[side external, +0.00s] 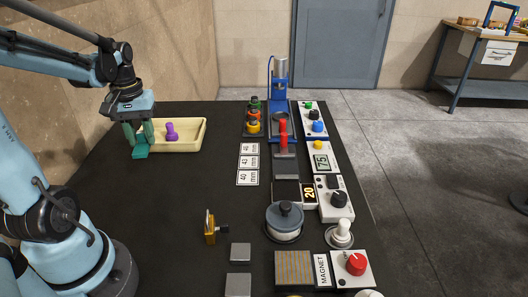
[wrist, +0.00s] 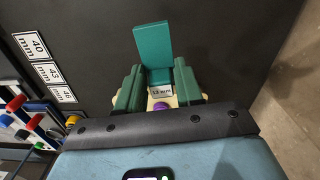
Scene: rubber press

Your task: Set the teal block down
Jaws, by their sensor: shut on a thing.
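The teal block (side external: 140,153) is at the lower end of my gripper (side external: 139,138), just left of the cream tray (side external: 190,148). My gripper points down with its green fingers shut on the block. In the wrist view, the block (wrist: 152,45) juts out beyond my gripper (wrist: 159,84) as a flat upright-looking face with a lower part between the fingers. I cannot tell whether the block touches the table.
A purple knobbed piece (side external: 171,132) stands in the tray. White mm cards (side external: 248,162), a blue press (side external: 281,105), a lidded pot (side external: 285,220) and control boxes are to the right. The dark table (side external: 185,190) is bare in front of the tray.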

